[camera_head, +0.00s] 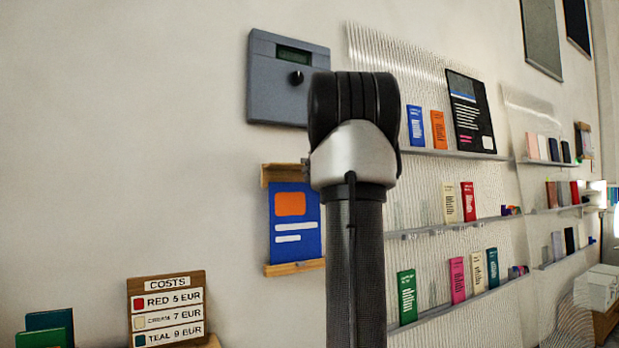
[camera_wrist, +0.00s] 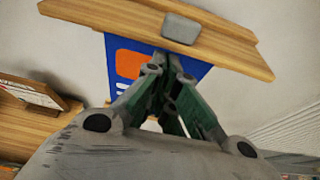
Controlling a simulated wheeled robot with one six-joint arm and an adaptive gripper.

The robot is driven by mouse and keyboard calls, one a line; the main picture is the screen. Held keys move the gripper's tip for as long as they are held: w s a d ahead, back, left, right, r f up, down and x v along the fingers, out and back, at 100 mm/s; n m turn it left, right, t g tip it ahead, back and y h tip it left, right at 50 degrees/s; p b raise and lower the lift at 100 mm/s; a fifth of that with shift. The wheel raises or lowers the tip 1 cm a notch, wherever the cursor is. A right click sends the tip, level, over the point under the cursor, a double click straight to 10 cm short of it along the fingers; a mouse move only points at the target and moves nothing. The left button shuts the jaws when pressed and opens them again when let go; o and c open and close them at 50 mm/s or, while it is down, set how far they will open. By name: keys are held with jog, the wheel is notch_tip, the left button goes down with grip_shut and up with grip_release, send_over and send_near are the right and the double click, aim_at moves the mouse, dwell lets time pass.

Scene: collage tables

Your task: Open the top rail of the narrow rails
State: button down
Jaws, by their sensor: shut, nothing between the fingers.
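The narrow rails are two short wooden rails on the wall, with a blue poster (camera_head: 296,245) bearing an orange block between them. The top rail (camera_head: 272,174) is partly hidden behind my arm in the head view. The bottom rail (camera_head: 290,268) lies at the poster's lower edge. In the wrist view the top rail (camera_wrist: 228,46) crosses the upper part, with a grey tab (camera_wrist: 182,29) on its face. My gripper (camera_wrist: 172,58) is shut and empty, its tips close to the tab and in front of the poster; I cannot tell whether they touch. The head view hides my gripper.
A grey wall box (camera_head: 275,90) with a knob hangs above the rails. A costs board (camera_head: 166,310) stands lower left. Shelves (camera_head: 450,228) with several booklets line the wall at right. The wall left of the rails is bare.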

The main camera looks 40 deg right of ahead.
jog(key=shift+r, duration=1.35)
